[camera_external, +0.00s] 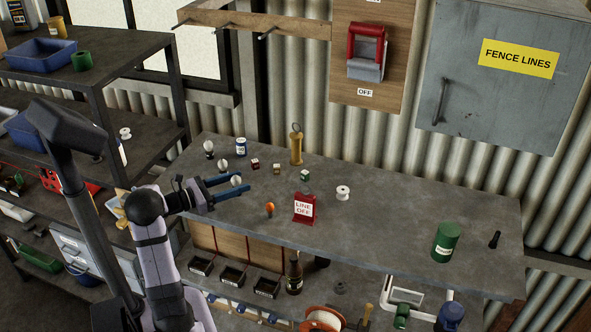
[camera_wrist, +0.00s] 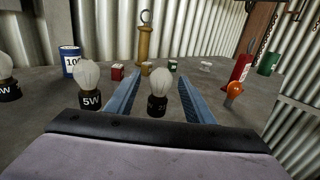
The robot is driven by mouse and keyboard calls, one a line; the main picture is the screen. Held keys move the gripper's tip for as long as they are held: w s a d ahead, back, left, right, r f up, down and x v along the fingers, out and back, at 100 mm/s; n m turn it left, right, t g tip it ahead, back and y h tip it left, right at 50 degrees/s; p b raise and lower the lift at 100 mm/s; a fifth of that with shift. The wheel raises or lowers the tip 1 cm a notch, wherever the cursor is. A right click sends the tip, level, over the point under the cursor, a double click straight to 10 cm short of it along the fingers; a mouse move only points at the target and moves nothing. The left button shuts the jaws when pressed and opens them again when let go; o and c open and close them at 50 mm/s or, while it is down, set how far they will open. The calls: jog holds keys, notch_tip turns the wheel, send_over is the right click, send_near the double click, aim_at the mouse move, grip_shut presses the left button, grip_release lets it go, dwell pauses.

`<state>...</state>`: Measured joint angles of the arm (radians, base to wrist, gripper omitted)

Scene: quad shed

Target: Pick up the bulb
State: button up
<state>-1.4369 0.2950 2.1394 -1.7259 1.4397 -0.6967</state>
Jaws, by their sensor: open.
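Several bulbs stand on the grey workbench. A white bulb on a black base (camera_wrist: 157,88) stands between my gripper's fingers in the wrist view, with its label unclear; it also shows in the external view (camera_external: 236,180). My gripper (camera_external: 243,181) is open, its blue fingers on either side of that bulb, with gaps visible in the wrist view (camera_wrist: 159,77). A white bulb marked 5W (camera_wrist: 88,84) stands just left of the fingers. Another white bulb (camera_wrist: 6,78) is cut off at the left edge. An orange bulb (camera_wrist: 233,93) stands right of the fingers, also in the external view (camera_external: 270,208).
A red LINE OFF sign (camera_external: 305,209) stands right of the orange bulb. Small dice-like blocks (camera_external: 277,169), a brass post (camera_external: 297,146) and a blue-white can (camera_external: 241,147) stand behind. A green can (camera_external: 445,242) is at right. The bench's middle right is mostly clear.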

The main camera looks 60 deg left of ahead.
jog(key=shift+w+a+p, duration=0.15)
jog(key=shift+w+p, duration=0.7)
jog(key=shift+w, duration=1.3)
jog(key=c, duration=1.1)
jog(key=shift+c, duration=0.2)
jog(key=shift+r, duration=0.1)
notch_tip(320, 180, up, 10)
jog(key=b, duration=0.3)
